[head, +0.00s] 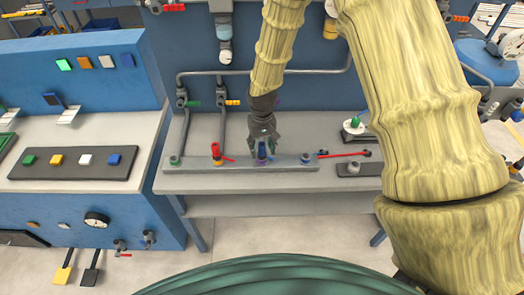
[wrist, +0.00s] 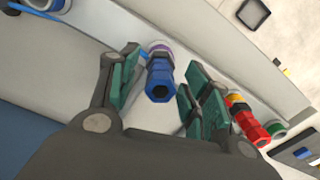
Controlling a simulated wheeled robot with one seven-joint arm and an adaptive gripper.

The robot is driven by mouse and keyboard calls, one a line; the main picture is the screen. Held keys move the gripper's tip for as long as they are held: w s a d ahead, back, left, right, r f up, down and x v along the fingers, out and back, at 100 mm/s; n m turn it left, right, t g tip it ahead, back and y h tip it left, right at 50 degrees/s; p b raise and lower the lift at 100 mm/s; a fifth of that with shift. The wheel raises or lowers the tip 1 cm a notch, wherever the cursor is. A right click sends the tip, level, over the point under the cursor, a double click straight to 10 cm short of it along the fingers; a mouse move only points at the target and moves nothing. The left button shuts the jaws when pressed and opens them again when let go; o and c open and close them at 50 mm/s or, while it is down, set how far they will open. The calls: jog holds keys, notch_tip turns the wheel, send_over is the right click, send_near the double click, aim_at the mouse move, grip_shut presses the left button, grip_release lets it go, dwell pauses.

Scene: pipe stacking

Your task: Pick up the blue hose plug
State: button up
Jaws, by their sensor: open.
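The fingers are open, with a gap on both sides of the plug. In the head view my gripper (head: 263,143) is low over the middle of the bar and hides most of the plug.
The grey bar (head: 285,166) lies along the bench. A red plug (head: 216,151) stands to the left of my gripper in the head view; in the wrist view a red plug (wrist: 247,124) stands close to the right finger. A red-handled valve (head: 345,154) is to the right.

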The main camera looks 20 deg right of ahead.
grip_shut()
jog(key=shift+r, duration=0.1)
dwell(0.3)
jog(key=shift+r+b, duration=0.65)
jog(key=shift+r, duration=0.15)
jog(key=shift+r+b, duration=0.45)
jog(key=shift+r, duration=0.4)
jog(key=s+d+r+b, duration=0.1)
jog(key=s+b, duration=0.3)
jog(key=s, duration=1.2)
jog(key=shift+d+r+b, duration=0.3)
jog(key=shift+d+b, duration=0.1)
jog(key=shift+d, duration=0.3)
notch_tip(320, 180, up, 8)
jog(key=p, duration=0.7)
jog(key=shift+p, duration=0.3)
